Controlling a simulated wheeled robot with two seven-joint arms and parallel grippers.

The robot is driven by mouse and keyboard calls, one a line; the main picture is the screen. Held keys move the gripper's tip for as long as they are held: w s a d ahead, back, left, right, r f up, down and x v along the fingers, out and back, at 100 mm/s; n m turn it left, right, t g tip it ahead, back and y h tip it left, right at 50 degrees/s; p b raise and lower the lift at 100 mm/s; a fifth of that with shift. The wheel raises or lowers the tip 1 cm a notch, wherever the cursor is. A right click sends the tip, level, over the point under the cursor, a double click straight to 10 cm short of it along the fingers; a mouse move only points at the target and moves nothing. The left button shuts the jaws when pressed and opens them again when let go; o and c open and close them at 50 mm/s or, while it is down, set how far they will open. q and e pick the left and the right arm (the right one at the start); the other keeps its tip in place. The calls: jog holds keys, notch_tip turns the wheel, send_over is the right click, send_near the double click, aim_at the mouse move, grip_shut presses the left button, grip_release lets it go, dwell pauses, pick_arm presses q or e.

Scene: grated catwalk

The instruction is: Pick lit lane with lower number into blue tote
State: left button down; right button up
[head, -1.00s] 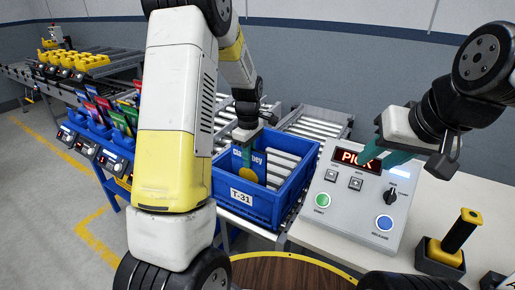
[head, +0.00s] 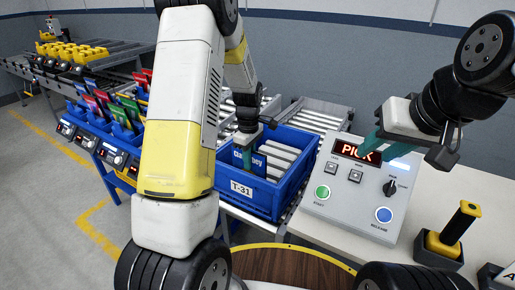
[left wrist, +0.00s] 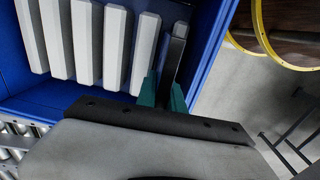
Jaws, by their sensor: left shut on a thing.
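The blue tote (head: 283,200), labelled T-31, stands at centre; its wall also shows in the left wrist view (left wrist: 205,58). My left gripper (head: 247,142) is shut on a blue packet (head: 258,164) with pale lettering, upright inside the tote. Its lower part is hidden by the tote's front wall. In the left wrist view the packet (left wrist: 174,55) shows as a dark narrow edge between the teal fingers. I cannot tell if it touches the tote floor. My right gripper (head: 405,150) has its fingers apart, empty, over the control box.
The control box (head: 355,190) reads PICK, with green and blue buttons. A joystick (head: 452,230) stands right of it. Lanes of coloured packets (head: 115,110) with lit displays are at left. Roller conveyors (head: 315,118) run behind the tote.

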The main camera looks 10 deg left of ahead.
pick_arm(q)
jog(key=shift+f, duration=0.95)
jog(key=c, duration=1.4)
grip_release()
jog(key=shift+o, duration=0.6)
jog(key=o, duration=0.3)
jog(key=shift+r, duration=0.15)
jog(key=shift+r, duration=3.85)
